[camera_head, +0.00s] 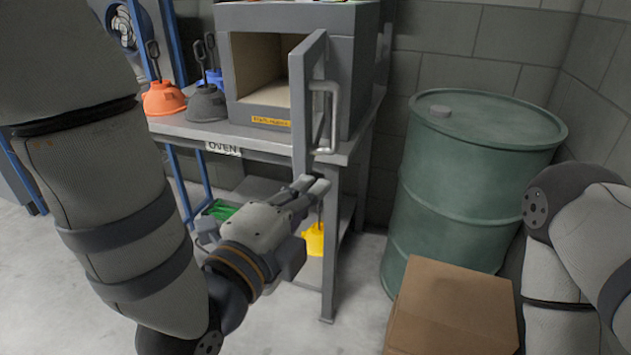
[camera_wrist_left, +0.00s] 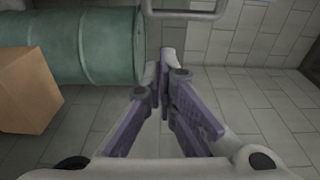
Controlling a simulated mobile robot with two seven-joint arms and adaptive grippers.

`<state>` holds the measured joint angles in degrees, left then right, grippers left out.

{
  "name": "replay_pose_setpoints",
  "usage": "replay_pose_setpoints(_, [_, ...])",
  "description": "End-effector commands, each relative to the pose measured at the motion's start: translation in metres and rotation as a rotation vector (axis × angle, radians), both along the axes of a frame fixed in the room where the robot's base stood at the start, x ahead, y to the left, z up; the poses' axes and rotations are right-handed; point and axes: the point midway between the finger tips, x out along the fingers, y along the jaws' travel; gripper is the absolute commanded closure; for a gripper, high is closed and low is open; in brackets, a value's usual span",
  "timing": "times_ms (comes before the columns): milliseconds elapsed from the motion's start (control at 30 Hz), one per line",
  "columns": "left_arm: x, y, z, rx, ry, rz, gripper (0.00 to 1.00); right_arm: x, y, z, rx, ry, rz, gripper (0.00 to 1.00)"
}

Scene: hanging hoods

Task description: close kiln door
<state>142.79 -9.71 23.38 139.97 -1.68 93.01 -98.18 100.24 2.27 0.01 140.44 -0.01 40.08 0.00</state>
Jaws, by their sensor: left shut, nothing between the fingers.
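The grey kiln (camera_head: 348,42) stands on a metal bench, with its pale inner chamber (camera_head: 258,75) showing. Its door (camera_head: 300,108) is open and swung out toward me, seen nearly edge-on. A bar handle (camera_head: 333,112) is on the door's right side. My left gripper (camera_head: 318,186) is shut and empty, just below the door and handle, apart from the handle. In the left wrist view the shut fingers (camera_wrist_left: 163,78) point toward a grey bar (camera_wrist_left: 185,14) at the top edge, likely the handle. My right gripper is out of view; only my right arm shows.
The bench (camera_head: 225,134) carries an OVEN label and orange (camera_head: 163,98) and dark (camera_head: 205,103) hoods left of the kiln. A yellow item (camera_head: 313,240) sits below. A green drum (camera_head: 465,190) and a cardboard box (camera_head: 450,308) stand to the right.

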Motion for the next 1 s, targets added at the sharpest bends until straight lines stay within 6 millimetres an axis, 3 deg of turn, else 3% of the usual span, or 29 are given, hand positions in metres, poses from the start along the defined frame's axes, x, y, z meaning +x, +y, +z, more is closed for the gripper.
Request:
replay_pose_setpoints(167, [0.012,-0.007,0.007,0.016,-0.034,-0.003,1.0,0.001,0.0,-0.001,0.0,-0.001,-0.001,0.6])
replay_pose_setpoints(567, [0.089,-0.043,0.005,0.013,-0.026,-0.001,1.0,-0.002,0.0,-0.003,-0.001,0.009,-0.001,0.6])
replay_pose_setpoints(800, [0.095,-0.012,0.007,0.016,-0.029,0.0,1.0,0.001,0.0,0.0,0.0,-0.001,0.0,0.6])
replay_pose_setpoints(1000, [0.095,-0.004,0.006,0.017,-0.027,-0.003,1.0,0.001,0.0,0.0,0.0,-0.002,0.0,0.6])
